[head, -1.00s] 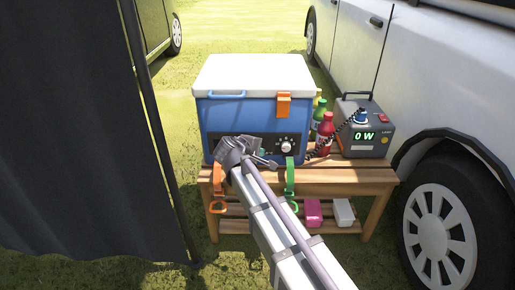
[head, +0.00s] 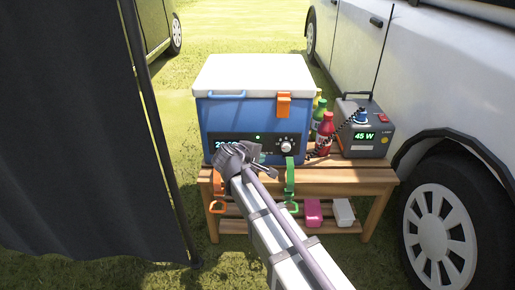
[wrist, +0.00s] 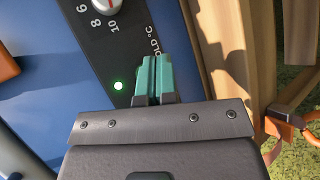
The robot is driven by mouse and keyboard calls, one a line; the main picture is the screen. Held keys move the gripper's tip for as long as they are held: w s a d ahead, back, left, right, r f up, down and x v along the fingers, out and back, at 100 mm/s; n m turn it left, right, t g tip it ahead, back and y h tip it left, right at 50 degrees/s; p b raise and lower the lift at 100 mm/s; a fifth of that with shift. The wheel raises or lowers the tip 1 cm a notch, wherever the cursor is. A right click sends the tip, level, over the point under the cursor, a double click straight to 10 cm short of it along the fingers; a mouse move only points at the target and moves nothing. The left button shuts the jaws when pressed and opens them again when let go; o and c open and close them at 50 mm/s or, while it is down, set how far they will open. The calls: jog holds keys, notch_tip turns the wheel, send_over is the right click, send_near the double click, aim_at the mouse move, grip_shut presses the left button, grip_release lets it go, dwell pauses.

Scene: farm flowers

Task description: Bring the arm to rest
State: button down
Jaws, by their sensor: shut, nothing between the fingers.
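My gripper (wrist: 152,78) is shut and empty, its teal fingertips side by side in the wrist view. In the head view my gripper (head: 258,159) is in front of the lower panel of the blue cool box (head: 236,111). In the wrist view the fingertips appear just over the dark control panel (wrist: 128,60), beside a lit green light (wrist: 119,86); whether they touch it I cannot tell. The dial (head: 286,146) is right of my gripper. Part of the box's display is hidden behind my arm. The power unit (head: 364,135) reads 45 W.
The box stands on a wooden bench (head: 341,178) with straps hanging from it. Red and green bottles (head: 325,128) stand between box and power unit. A dark curtain on a pole (head: 91,130) is at left, and a white vehicle (head: 455,85) is close at right.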

jog(key=s, duration=0.3)
jog(key=shift+s, duration=0.4)
jog(key=s+d+f+m+g+y+p, duration=0.1)
jog(key=s+d+m+g+y+p, duration=0.1)
jog(key=s+d+m+g+p, duration=0.3)
jog(key=s+d+m+g+y, duration=0.1)
jog(key=s+d+m+g, duration=0.15)
jog(key=s, duration=0.45)
jog(key=s+d+r+m+g+y+p, duration=0.1)
jog(key=s+d+r+m+y+p, duration=0.1)
jog(key=s+d+r+m+p, duration=0.25)
jog(key=s+d+r+m+g+y+p, duration=0.1)
jog(key=s+d+r+p, duration=0.1)
jog(key=d+r+p, duration=0.35)
notch_tip(320, 180, up, 34)
jog(key=d+p, duration=0.1)
jog(key=p, duration=3.4)
jog(key=shift+d+p, duration=0.35)
jog(key=shift+p, duration=0.05)
